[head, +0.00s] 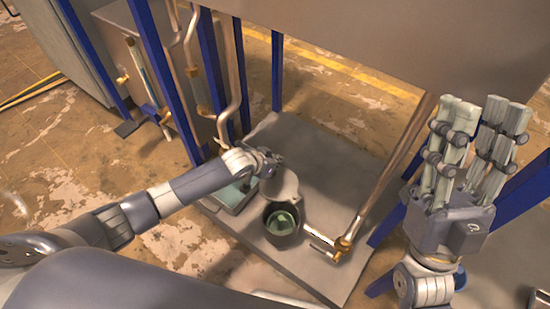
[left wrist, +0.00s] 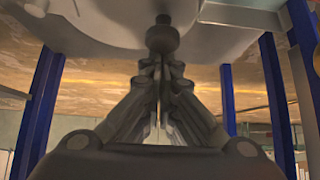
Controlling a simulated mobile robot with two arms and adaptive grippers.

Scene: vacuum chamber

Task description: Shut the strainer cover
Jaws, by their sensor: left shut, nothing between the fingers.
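The strainer (head: 283,235) is a dark round pot with a greenish inside, standing on the grey base plate. Its grey round cover (head: 284,187) stands raised at the far side of the pot, so the mouth is uncovered. My left gripper (head: 271,163) is by the cover's upper edge, partly hidden by its own wrist. In the left wrist view the left gripper (left wrist: 162,65) is shut and empty, with its tips just below a dark knob (left wrist: 163,36) on the cover (left wrist: 100,18). I cannot tell if they touch. My right gripper (head: 482,125) is open and empty, raised at the right.
A copper pipe (head: 385,185) slopes down to a brass fitting (head: 342,245) and valve handle right of the strainer. Blue frame posts (head: 277,70) and bent pipes stand behind. The base plate (head: 325,150) has clear room behind the strainer.

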